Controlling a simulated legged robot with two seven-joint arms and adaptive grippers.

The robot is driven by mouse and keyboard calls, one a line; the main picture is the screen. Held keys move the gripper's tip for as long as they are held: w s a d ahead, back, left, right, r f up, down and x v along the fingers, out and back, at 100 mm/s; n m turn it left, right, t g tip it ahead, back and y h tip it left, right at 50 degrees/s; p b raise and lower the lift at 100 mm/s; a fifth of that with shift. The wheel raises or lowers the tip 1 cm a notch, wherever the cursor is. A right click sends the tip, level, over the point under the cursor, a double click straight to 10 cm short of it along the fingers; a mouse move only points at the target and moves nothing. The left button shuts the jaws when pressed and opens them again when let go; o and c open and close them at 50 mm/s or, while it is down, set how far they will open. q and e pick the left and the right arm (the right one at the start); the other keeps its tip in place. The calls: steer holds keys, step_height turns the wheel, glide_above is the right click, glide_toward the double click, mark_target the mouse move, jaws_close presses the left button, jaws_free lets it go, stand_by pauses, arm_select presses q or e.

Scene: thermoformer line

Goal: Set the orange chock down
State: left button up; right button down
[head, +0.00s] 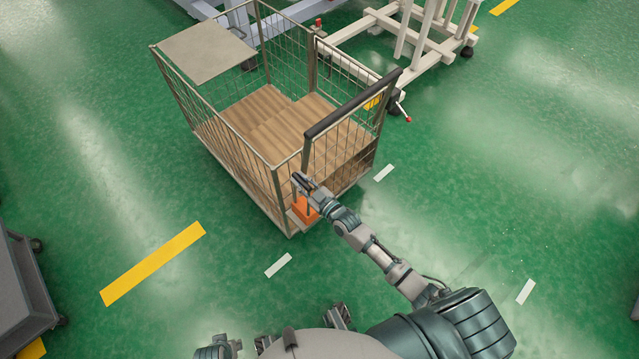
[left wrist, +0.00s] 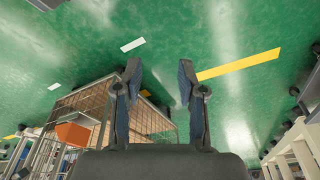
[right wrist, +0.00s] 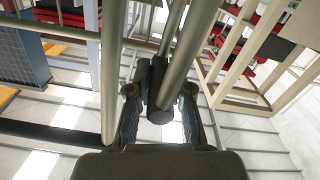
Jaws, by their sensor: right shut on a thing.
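The orange chock (head: 306,210) shows at the near lower corner of the wire-sided cart (head: 221,160), and it also shows in the left wrist view (left wrist: 72,135). My right gripper (head: 300,181) is just above it, beside the cart's corner post. In the right wrist view its fingers (right wrist: 160,112) are shut around a dark round grip, which seems to be the chock's handle. The orange body is hidden there. I cannot tell whether the chock touches the floor. My left gripper (left wrist: 160,70) is open and empty, with its fingers wide apart.
The cart has a wooden slatted floor, a grey panel (head: 206,51) and a black push bar (head: 352,104). A pale frame on castors (head: 415,35) stands behind it. A grey wheeled unit (head: 22,295) is at the left edge.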

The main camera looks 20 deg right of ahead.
steer(key=shift+w+a, duration=0.45)
steer(key=shift+a, duration=0.2)
steer(key=shift+w+a, duration=0.45)
steer(key=shift+a, duration=0.15)
steer(key=shift+a+f, duration=0.1)
steer(key=shift+f, duration=0.1)
step_height(320, 180, down, 3)
steer(key=shift+r+b, duration=0.1)
steer(key=shift+b, duration=0.75)
steer(key=c, duration=1.3)
jaws_free()
steer(key=shift+s+f, duration=0.15)
steer(key=shift+f, duration=0.25)
steer(key=shift+c, duration=0.2)
steer(key=shift+o, duration=1.4)
arm_select(q)
steer(key=r, duration=0.3)
steer(key=s+r, duration=0.1)
steer(key=r, duration=0.1)
steer(key=shift+a+r, duration=0.15)
steer(key=shift+a, duration=0.15)
arm_select(e)
steer(key=shift+r, duration=0.1)
